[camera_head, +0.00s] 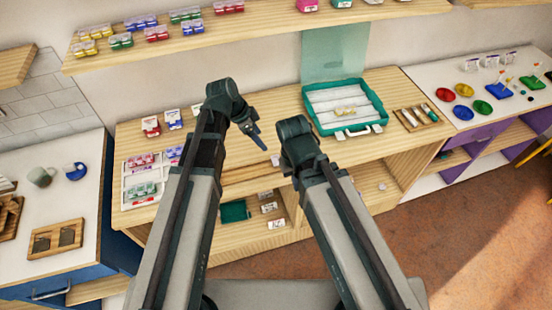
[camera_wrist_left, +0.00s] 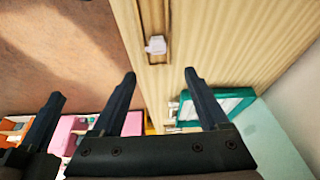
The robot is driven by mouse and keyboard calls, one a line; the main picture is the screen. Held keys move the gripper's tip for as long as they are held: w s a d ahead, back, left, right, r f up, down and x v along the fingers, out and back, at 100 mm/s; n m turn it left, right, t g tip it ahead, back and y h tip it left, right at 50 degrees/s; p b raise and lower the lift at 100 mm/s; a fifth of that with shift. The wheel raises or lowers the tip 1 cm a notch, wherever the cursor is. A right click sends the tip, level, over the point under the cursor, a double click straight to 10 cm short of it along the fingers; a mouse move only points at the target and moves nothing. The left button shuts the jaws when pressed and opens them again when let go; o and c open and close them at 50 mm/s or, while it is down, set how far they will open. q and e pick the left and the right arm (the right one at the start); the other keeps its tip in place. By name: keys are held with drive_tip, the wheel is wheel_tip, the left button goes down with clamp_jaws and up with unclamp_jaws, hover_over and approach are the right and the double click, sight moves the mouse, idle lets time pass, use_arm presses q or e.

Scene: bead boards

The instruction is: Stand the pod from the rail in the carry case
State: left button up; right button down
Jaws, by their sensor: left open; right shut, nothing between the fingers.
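The pod (camera_head: 275,159) is a small whitish piece at the right end of a narrow wooden rail (camera_head: 243,168) on the bench. In the left wrist view the pod (camera_wrist_left: 156,45) sits at the end of the rail (camera_wrist_left: 153,16), just beyond my fingertips and between their lines. The teal carry case (camera_head: 312,114) lies open behind and right, with pale rows inside; its edge also shows in the left wrist view (camera_wrist_left: 247,97). My left gripper (camera_head: 257,136) is open and empty, above and left of the pod. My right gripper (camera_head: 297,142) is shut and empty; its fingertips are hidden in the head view.
A wooden tray (camera_head: 416,117) stands right of the case. A white tray of coloured bead boxes (camera_head: 127,184) and small red-and-white boxes (camera_head: 151,126) are on the left. A shelf (camera_head: 250,32) with bead boxes runs above. My arms cover the bench front.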

use_arm(q)
drive_tip(key=b, duration=0.7)
hover_over(275, 159)
drive_tip(key=a, duration=0.3)
drive_tip(key=f, duration=0.7)
drive_tip(key=shift+s+d+f, duration=0.2)
drive_tip(key=shift+d, duration=0.05)
drive_tip(key=shift+w+d+f+b, duration=0.1)
drive_tip(key=shift+d+f+b, duration=0.15)
drive_tip(key=shift+b, duration=0.1)
drive_tip(key=b+x, duration=0.4)
drive_tip(key=shift+s+a+f, duration=0.1)
drive_tip(key=shift+s+f, duration=0.2)
drive_tip(key=shift+w+d+f+b, duration=0.1)
drive_tip(key=shift+d+f+b, duration=0.2)
drive_tip(key=shift+b, duration=0.2)
drive_tip(key=shift+a, duration=0.1)
clamp_jaws()
